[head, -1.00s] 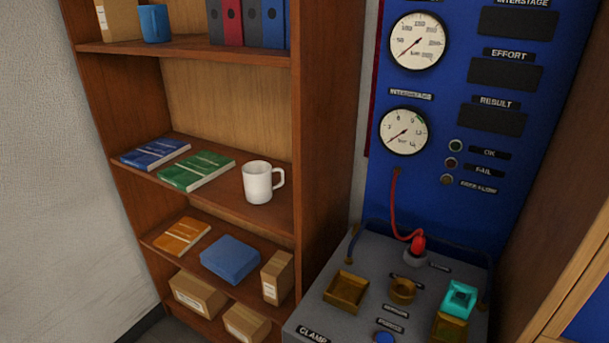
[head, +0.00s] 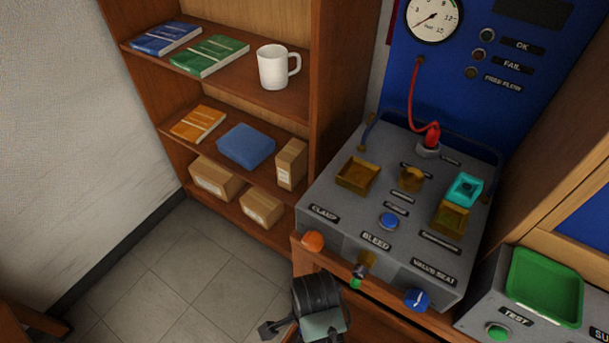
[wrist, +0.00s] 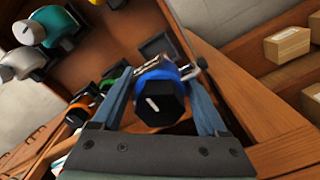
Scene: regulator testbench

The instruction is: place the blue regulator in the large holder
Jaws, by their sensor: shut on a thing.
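The blue regulator (wrist: 158,100), with a black knob and a blue collar, is between the fingers of my gripper (wrist: 165,80) in the wrist view. The gripper is shut on it. In the head view the dark end of my arm shows at the bottom, below the bench; the regulator cannot be made out there. The grey bench top carries a square brass holder (head: 357,174) at left, which looks the largest and is empty. A small round brass holder (head: 411,180) is in the middle, and another square brass one (head: 452,218) is at right.
A cyan tray-like piece (head: 464,189) stands behind the right holder. A red hose (head: 412,98) runs to a fitting at the bench's back. An orange knob (head: 313,240) and a blue knob (head: 416,299) stick out in front. Teal (wrist: 55,22) and orange (wrist: 80,108) regulators stand nearby.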

